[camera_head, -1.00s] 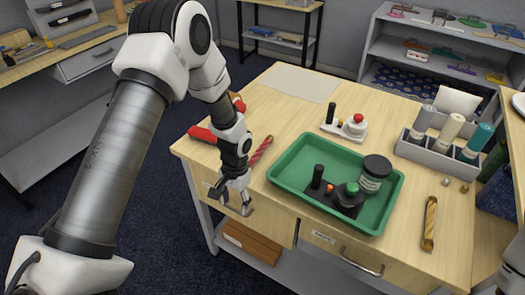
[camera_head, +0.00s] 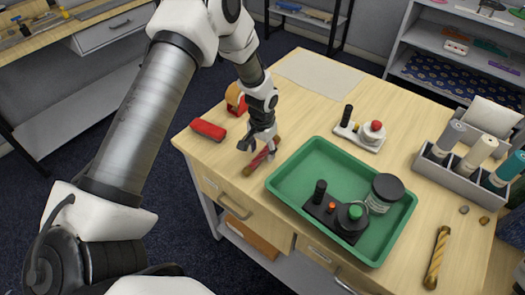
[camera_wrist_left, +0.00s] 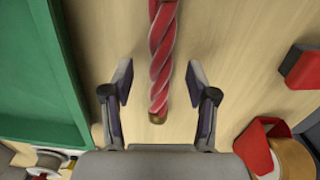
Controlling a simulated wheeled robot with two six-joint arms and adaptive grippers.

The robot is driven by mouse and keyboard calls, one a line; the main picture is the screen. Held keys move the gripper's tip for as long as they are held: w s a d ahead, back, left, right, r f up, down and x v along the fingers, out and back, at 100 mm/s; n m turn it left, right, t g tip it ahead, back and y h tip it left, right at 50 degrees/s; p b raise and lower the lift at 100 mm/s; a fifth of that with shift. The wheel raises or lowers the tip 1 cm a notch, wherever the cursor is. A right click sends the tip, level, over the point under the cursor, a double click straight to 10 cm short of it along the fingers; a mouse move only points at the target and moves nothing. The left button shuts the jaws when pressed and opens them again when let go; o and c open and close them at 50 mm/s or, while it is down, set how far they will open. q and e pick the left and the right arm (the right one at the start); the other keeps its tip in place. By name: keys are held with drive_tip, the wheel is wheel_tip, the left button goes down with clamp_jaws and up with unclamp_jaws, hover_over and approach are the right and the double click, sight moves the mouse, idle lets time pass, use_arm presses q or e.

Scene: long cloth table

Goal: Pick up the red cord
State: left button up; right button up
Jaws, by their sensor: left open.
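The red cord (camera_wrist_left: 163,60) is a twisted red and pink length with a brown end. It lies on the table left of the green tray; in the head view the cord (camera_head: 259,160) is partly hidden by my left gripper (camera_head: 258,146). In the left wrist view my left gripper (camera_wrist_left: 160,85) is open, with one finger on each side of the cord. A gap shows between each finger and the cord. My right gripper is not in view.
The green tray (camera_head: 285,184) holds a jar and a black base with knobs. A red block (camera_head: 208,130) and a red-and-tan item (camera_head: 236,100) lie left of the gripper. A yellow cord (camera_head: 437,257) lies at the right. The grey bottle holder (camera_head: 450,178) stands behind it.

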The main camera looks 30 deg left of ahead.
use_arm(q)
drive_tip(key=shift+w+f, duration=0.4)
drive_tip(key=shift+f, duration=0.15)
drive_tip(key=shift+s+r, duration=0.1)
drive_tip(key=shift+s, duration=0.05)
drive_tip(key=shift+c, duration=0.3)
drive_tip(key=shift+s+r, duration=0.15)
drive_tip(key=shift+s, duration=0.05)
drive_tip(key=c, duration=0.6)
drive_tip(key=shift+s, duration=0.1)
clamp_jaws()
